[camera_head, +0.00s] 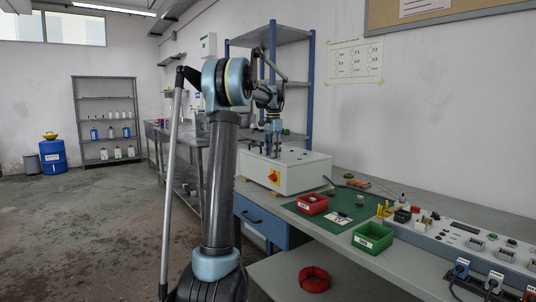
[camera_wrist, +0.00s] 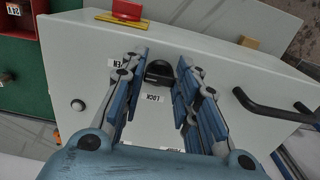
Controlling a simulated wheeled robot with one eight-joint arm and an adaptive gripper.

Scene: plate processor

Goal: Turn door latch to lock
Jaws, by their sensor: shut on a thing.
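The plate processor is a cream box (camera_head: 310,177) on the bench, also seen from above in the wrist view (camera_wrist: 235,75). Its latch is a black knob (camera_wrist: 158,71) on the top panel. A LOCK label (camera_wrist: 147,97) lies below the knob in the wrist view, and a partly hidden label ending in EN (camera_wrist: 116,63) lies to its left. My gripper (camera_head: 272,152) points down at the panel. In the wrist view its blue fingers (camera_wrist: 162,62) stand on both sides of the knob, shut on it. The exact finger contact and the knob's pointing direction are unclear.
A black bar handle (camera_wrist: 268,108) stands on the panel to the right. A red switch (camera_head: 273,177) is on the box front. A red bin (camera_head: 312,205), a green bin (camera_head: 373,238) and a control strip (camera_head: 465,240) are on the bench at right. Shelving (camera_head: 311,80) stands behind.

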